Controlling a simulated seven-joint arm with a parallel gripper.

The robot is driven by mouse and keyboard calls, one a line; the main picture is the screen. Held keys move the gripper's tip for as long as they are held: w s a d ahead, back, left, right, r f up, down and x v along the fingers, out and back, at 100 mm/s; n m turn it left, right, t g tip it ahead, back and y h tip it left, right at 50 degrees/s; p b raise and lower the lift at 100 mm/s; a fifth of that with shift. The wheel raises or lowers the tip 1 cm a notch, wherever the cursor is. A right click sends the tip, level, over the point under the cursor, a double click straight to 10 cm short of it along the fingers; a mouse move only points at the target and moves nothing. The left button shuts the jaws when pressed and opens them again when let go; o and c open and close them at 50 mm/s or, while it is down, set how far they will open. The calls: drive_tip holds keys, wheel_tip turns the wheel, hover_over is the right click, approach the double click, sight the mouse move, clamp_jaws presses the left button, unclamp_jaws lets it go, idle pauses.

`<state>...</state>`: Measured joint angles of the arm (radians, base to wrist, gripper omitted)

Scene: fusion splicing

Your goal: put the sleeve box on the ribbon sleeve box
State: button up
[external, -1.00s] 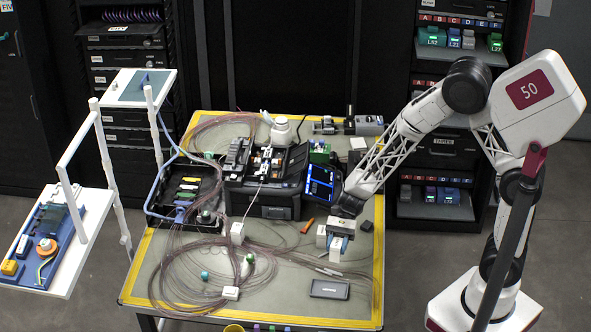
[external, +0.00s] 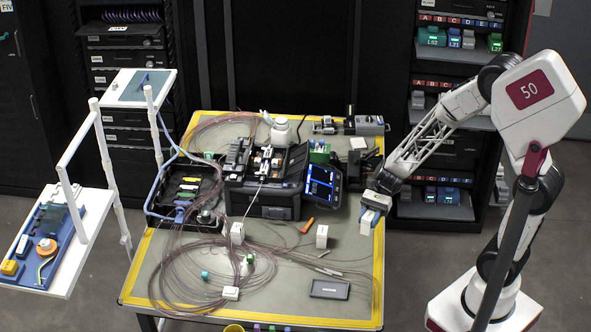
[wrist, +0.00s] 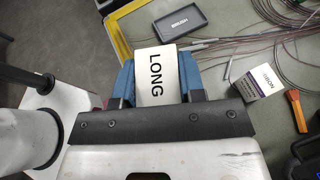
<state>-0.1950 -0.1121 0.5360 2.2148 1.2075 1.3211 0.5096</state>
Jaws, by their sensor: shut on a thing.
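My gripper (external: 374,210) is shut on the sleeve box (wrist: 156,78), a white box marked LONG. In the wrist view it sits between my blue fingers. In the external view the held sleeve box (external: 367,225) is over the right edge of the work mat; I cannot tell its exact height. The ribbon sleeve box (external: 322,237) stands upright on the mat to the left of my gripper, apart from it.
A dark flat case (external: 329,289) lies near the front. An orange tool (external: 307,225) lies behind the ribbon sleeve box. The splicer's screen (external: 322,183) stands behind that. Thin fibers (external: 185,270) loop over the mat's left part.

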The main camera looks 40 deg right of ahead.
drive_tip(key=shift+w, duration=0.1)
idle(0.3)
hover_over(323, 230)
drive_tip(key=shift+a+f, duration=0.15)
drive_tip(key=shift+f, duration=0.55)
drive_tip(key=shift+f, duration=0.1)
drive_tip(key=shift+f, duration=1.7)
drive_tip(key=shift+f, duration=0.1)
drive_tip(key=o, duration=0.9)
drive_tip(key=shift+r+v, duration=0.1)
drive_tip(key=shift+v, duration=2.95)
drive_tip(key=shift+r+v, duration=0.15)
drive_tip(key=shift+v, duration=2.85)
